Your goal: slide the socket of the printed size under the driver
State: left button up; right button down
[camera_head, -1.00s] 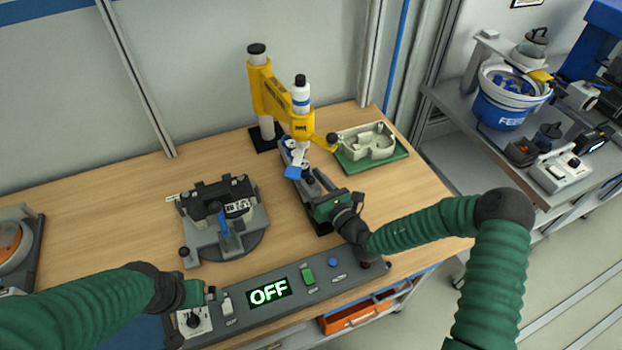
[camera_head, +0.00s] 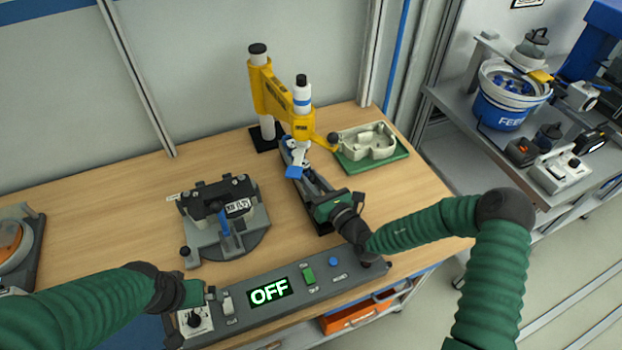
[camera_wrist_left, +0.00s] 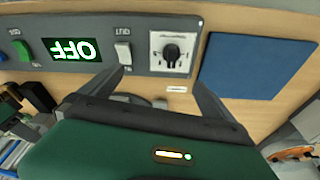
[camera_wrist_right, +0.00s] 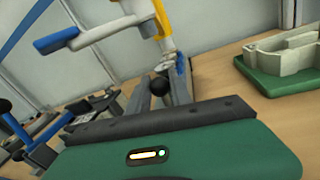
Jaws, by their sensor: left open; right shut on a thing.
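The yellow driver stand (camera_head: 275,97) rises at the back of the bench, with its white and blue driver (camera_head: 302,95) pointing down. A narrow grey slide (camera_head: 318,180) runs from under the driver toward me. My right gripper (camera_head: 315,192) is at the near end of this slide, shut on what looks like its black knob (camera_wrist_right: 158,86); the contact is mostly hidden. My left gripper (camera_wrist_left: 160,88) is open and empty, close to the dial (camera_wrist_left: 172,52) on the control panel. The sockets are not clear. A fixture carries a white printed label (camera_head: 238,207), too small to read surely.
The grey control panel (camera_head: 240,307) along the front edge shows OFF. The fixture (camera_head: 222,240) stands left of the slide. A cream casting (camera_head: 368,140) sits on a green plate at the back right. A blue mat (camera_wrist_left: 248,65) lies beside the panel. Bare bench lies behind the fixture.

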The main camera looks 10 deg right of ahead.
jog(key=shift+d, duration=0.1)
dwell(0.7)
pick_arm(q)
jog(key=p+v, duration=0.2)
jog(key=shift+w+r+p, duration=0.2)
jog(key=shift+r+p, duration=0.1)
jog(key=shift+r, duration=0.05)
pick_arm(e)
jog(key=v, duration=0.3)
jog(key=shift+s+a+r, duration=0.1)
jog(key=shift+s+a, duration=0.15)
jog(key=shift+s, duration=0.2)
pick_arm(q)
jog(key=shift+s, duration=0.1)
pick_arm(e)
jog(key=shift+s+d, duration=0.15)
jog(key=shift+s, duration=0.3)
jog(key=shift+w, duration=0.1)
jog(key=c, duration=1.5)
grip_release()
pick_arm(q)
jog(key=shift+d, duration=0.1)
pick_arm(e)
jog(key=o, duration=0.3)
